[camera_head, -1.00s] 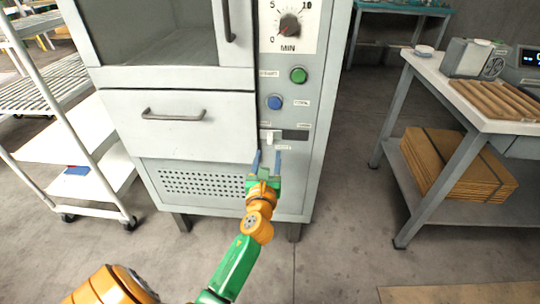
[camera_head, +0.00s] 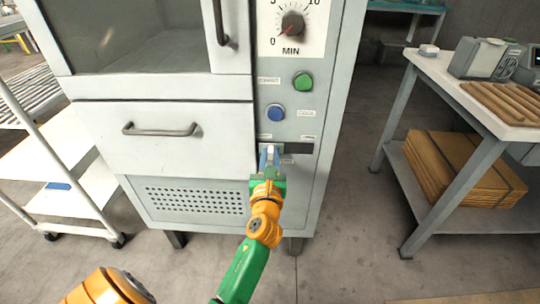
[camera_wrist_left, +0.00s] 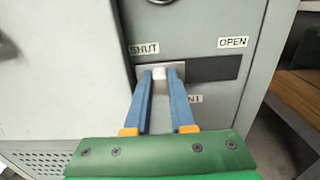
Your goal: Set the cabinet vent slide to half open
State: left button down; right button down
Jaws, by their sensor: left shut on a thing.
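The cabinet vent slide is a dark horizontal slot (camera_wrist_left: 215,69) with a small white knob (camera_wrist_left: 159,73) on a light plate. In the left wrist view, "SHUT" is printed above its left end and "OPEN" above its right end. The knob is at the left, SHUT end. My left gripper (camera_wrist_left: 160,78) is shut on the knob, its blue fingers on either side of it. In the head view the left gripper (camera_head: 269,152) is at the slot on the cabinet front (camera_head: 300,190), hiding most of the knob. My right gripper is not in view.
Above the slot are a blue button (camera_head: 275,112), a green button (camera_head: 303,81) and a dial (camera_head: 292,24). A drawer handle (camera_head: 160,130) sticks out at the left. A white cart (camera_head: 75,190) stands left, a workbench (camera_head: 470,100) right.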

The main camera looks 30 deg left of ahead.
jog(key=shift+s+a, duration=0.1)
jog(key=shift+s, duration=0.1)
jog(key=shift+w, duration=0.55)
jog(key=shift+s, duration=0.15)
